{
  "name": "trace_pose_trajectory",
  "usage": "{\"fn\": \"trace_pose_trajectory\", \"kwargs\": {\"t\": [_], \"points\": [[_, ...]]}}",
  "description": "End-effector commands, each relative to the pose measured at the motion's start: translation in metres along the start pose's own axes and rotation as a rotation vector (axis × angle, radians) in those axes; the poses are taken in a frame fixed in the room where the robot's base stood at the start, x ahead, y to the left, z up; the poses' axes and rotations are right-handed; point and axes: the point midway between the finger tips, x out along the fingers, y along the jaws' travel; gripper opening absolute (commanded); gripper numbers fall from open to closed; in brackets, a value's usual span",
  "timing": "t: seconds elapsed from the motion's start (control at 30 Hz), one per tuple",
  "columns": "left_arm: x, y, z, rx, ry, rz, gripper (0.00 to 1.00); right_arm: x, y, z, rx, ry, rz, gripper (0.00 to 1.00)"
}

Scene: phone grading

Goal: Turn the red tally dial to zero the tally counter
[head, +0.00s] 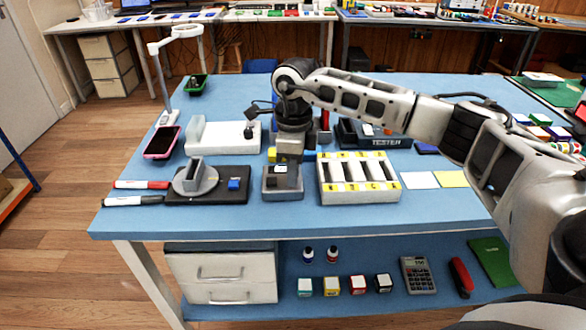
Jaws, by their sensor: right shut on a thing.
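My right gripper (287,160) points straight down over a small grey box (283,192) near the front middle of the blue table. I take this box to be the tally counter. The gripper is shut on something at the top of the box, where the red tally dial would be. The dial itself is hidden by the fingers, and its angle and the counter's reading cannot be made out. My left gripper is not in view.
Left of the box is a black base with a round grey device (195,180) and a blue button. Right of it stands a white slotted tray (358,190) with yellow labels. A black tester (372,134) sits behind. Markers (133,201) and a pink phone (162,142) lie left.

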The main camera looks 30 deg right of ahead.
Motion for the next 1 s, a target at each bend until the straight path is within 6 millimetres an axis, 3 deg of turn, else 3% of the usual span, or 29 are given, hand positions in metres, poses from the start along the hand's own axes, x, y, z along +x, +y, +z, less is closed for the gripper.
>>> {"fn": "trace_pose_trajectory", "kwargs": {"t": [0.27, 1.0], "points": [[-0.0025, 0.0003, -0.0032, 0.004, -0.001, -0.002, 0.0, -0.002, 0.0001, 0.0003, 0.144, -0.009, 0.0, 0.0], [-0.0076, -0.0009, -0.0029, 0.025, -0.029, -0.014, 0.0, -0.0027, 0.0003, -0.0002, 0.83, -0.042, 0.0, 0.0]]}}
